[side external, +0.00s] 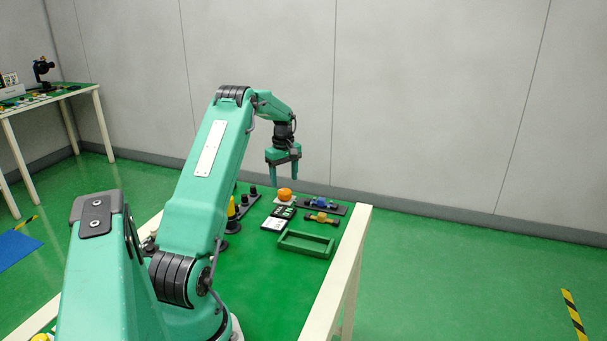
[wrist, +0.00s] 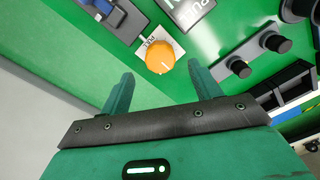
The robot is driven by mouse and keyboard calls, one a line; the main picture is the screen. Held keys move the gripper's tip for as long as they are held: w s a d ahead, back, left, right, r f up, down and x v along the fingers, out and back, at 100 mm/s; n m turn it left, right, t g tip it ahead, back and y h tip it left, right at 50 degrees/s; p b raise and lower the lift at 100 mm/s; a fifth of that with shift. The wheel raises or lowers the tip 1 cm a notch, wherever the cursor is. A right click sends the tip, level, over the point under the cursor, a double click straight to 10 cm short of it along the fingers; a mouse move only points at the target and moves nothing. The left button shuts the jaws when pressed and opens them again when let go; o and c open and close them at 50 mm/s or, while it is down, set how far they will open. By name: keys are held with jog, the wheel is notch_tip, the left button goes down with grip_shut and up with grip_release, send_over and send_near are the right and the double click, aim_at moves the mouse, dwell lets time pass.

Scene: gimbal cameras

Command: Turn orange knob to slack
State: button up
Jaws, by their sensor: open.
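The orange knob (side external: 285,194) sits on a pale plate at the far part of the green table. In the wrist view the orange knob (wrist: 159,56) is round, on a white plate (wrist: 172,47) with dark lettering that I cannot read fully. A pale mark shows on the knob's top. My gripper (side external: 286,184) is open and empty, pointing down above the knob. In the wrist view its two fingers (wrist: 156,85) are spread wide, with the knob beyond and between them, apart from both.
A green tray (side external: 305,244) stands on the table, near a yellow-handled item (side external: 321,218) and a blue item on a dark base (side external: 319,203). Black knobs (wrist: 257,54) stand on a grey strip beside the orange knob. A yellow and black item (side external: 232,214) stands upright at the left.

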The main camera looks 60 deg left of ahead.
aim_at(286, 191)
jog(key=shift+r, duration=1.7)
jog(key=shift+w+d+r, duration=0.1)
jog(key=shift+d+r, duration=0.1)
jog(key=w+d+r+m+t, duration=0.1)
jog(key=d+r+m, duration=0.3)
jog(key=d, duration=0.5)
jog(key=d+r+m+y, duration=0.1)
jog(key=d+r+m, duration=0.1)
jog(key=d+r, duration=0.5)
jog(key=w+d+r+m+t, duration=0.1)
jog(key=d+r+m, duration=0.3)
jog(key=d, duration=0.6)
jog(key=s+d+m+t+h, duration=0.1)
jog(key=s+d+m+t, duration=0.2)
jog(key=s+d+m, duration=0.7)
jog(key=s+d, duration=0.6)
jog(key=d, duration=0.3)
jog(key=shift+s+d+f+t, duration=0.25)
jog(key=shift+d+f+t, duration=0.05)
jog(key=shift+d, duration=0.1)
